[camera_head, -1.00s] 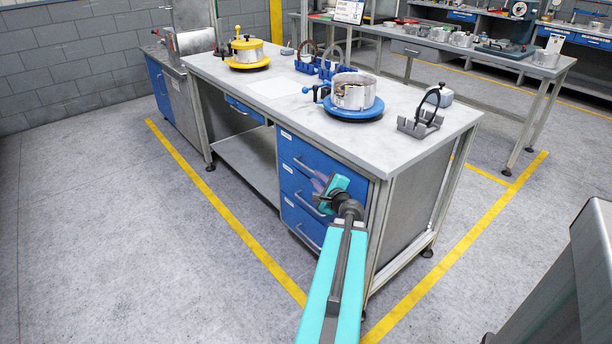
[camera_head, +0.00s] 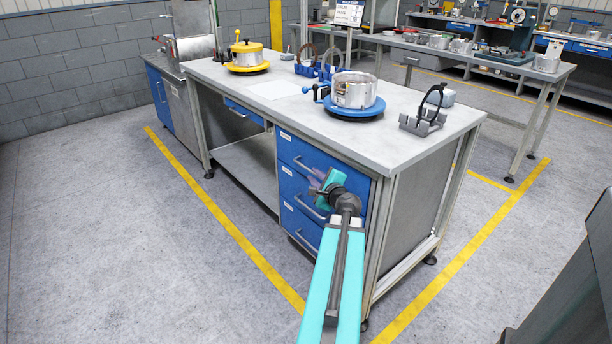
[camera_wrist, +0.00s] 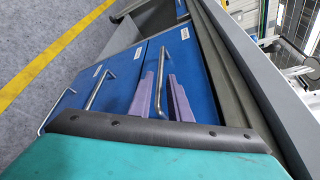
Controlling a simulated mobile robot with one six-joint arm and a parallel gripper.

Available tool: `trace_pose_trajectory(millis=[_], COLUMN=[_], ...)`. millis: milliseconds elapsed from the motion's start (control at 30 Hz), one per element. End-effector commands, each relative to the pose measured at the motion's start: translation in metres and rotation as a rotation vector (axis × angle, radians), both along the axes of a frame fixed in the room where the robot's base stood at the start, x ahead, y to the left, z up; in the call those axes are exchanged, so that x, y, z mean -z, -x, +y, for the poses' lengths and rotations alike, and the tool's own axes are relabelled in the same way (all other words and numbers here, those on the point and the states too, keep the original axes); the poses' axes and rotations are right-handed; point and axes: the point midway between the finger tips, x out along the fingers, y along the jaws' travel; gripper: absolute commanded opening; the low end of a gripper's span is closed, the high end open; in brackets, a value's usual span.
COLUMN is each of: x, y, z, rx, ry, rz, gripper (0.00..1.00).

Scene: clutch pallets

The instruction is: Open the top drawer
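The workbench has a stack of blue drawers with grey bar handles. The top drawer (camera_head: 338,168) is just under the worktop and looks closed; its handle (camera_head: 302,163) shows on its left part. My gripper (camera_head: 316,184) is in front of the drawer stack, near the right end of that handle, and hides part of the fronts. In the wrist view, the top drawer's front (camera_wrist: 187,52) is at the right of the stack. My gripper's two purple fingers (camera_wrist: 167,88) are apart, with the handle bar seen between them. Whether they touch it I cannot tell.
The middle drawer's handle (camera_wrist: 98,90) runs beside my fingers in the wrist view. The worktop (camera_head: 390,125) above holds a metal pot on a blue base (camera_head: 353,92) and a grey fixture (camera_head: 424,118). The floor (camera_head: 150,250) left of the bench is clear.

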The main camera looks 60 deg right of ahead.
Motion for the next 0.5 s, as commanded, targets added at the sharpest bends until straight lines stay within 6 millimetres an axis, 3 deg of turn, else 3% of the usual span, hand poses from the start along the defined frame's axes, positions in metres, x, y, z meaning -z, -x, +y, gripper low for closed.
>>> trace_pose_trajectory(millis=[500], x=[0.01], y=[-0.04], z=[-0.032], rx=[-0.001], ry=[-0.001], rz=[-0.001], gripper=[0.17])
